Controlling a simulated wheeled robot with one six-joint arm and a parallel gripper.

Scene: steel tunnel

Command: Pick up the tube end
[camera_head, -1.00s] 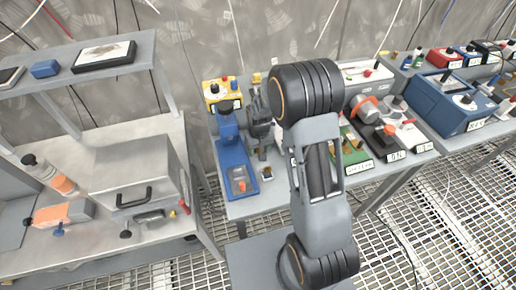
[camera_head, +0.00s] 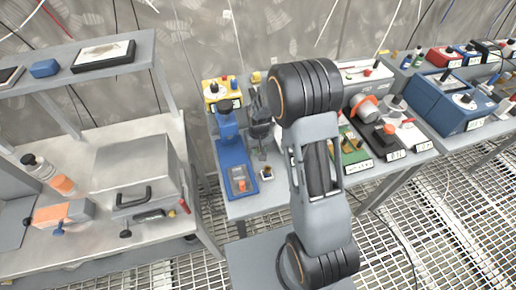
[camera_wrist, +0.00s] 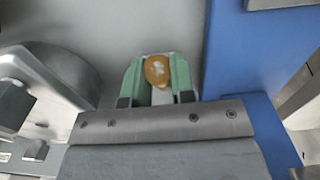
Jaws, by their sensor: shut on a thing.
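The tube end, a small rounded orange-brown piece (camera_wrist: 157,70) with a pale patch, sits between the two green fingers of my gripper (camera_wrist: 157,80) in the wrist view. The fingers press on it from both sides, and a whitish part shows around it. In the head view my gripper (camera_head: 260,150) points down at the front of the middle bench, beside a blue stand. A small pale square piece with a dark top (camera_head: 266,173) shows just below the fingertips. My arm hides part of the bench, and the tube end's underside is hidden.
The blue stand (camera_head: 232,160) is close on the left of my gripper. A yellow box (camera_head: 221,93) stands behind it. A green board (camera_head: 352,150) and other devices lie to the right of my arm. A metal case (camera_head: 135,175) sits on the left bench.

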